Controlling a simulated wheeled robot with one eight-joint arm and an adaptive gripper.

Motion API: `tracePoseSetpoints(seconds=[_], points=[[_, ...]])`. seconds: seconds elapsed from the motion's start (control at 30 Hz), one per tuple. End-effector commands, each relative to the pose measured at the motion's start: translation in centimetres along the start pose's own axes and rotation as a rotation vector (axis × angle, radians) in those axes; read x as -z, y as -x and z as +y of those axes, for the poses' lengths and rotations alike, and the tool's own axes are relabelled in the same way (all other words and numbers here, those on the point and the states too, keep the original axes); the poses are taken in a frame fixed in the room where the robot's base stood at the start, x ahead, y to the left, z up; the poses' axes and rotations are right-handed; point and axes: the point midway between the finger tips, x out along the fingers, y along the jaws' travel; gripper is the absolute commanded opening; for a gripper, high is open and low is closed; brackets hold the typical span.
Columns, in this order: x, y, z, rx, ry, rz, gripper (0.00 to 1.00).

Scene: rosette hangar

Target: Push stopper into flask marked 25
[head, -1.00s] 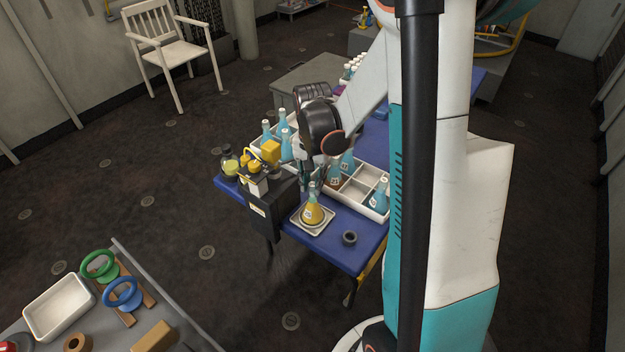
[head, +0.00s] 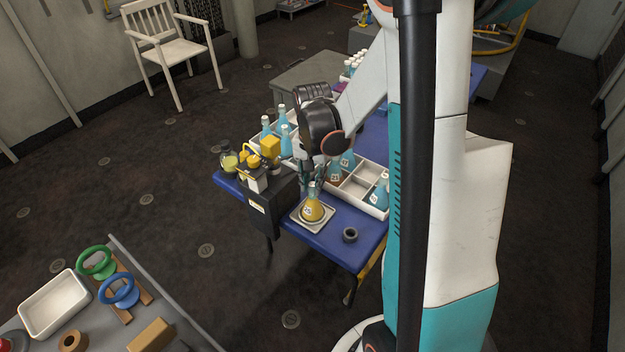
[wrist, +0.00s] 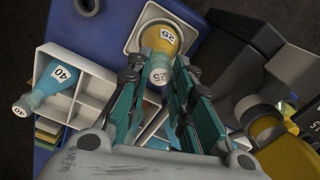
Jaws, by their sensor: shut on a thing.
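The flask marked 25 (head: 312,211), with yellow liquid, stands upright on a small white square tray (head: 329,225) near the front of the blue table. In the wrist view the flask (wrist: 163,40) shows its 25 label. A pale stopper (wrist: 156,78) with 25 on its top sits over the flask's neck, between my fingertips. My gripper (wrist: 156,72) is shut on the stopper, its teal fingers on either side. In the head view my gripper (head: 307,180) is right above the flask. I cannot tell how deep the stopper sits in the neck.
A white divided crate (head: 375,207) with blue flasks stands right behind, one flask marked 40 (wrist: 51,82). A black device with yellow parts (head: 268,202) stands close on the left. A dark ring (head: 350,234) lies at the front right of the blue table (head: 325,247).

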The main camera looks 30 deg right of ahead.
Motion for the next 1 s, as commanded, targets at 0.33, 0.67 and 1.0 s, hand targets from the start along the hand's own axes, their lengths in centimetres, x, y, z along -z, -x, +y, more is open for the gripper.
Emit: tracePoseSetpoints(seconds=[0.33,0.67,1.0], points=[[0.0,-0.06,0.0,0.0,0.0,0.0,0.23],[0.0,-0.06,0.0,0.0,0.0,0.0,0.45],[0.0,-0.06,0.0,0.0,0.0,0.0,0.65]])
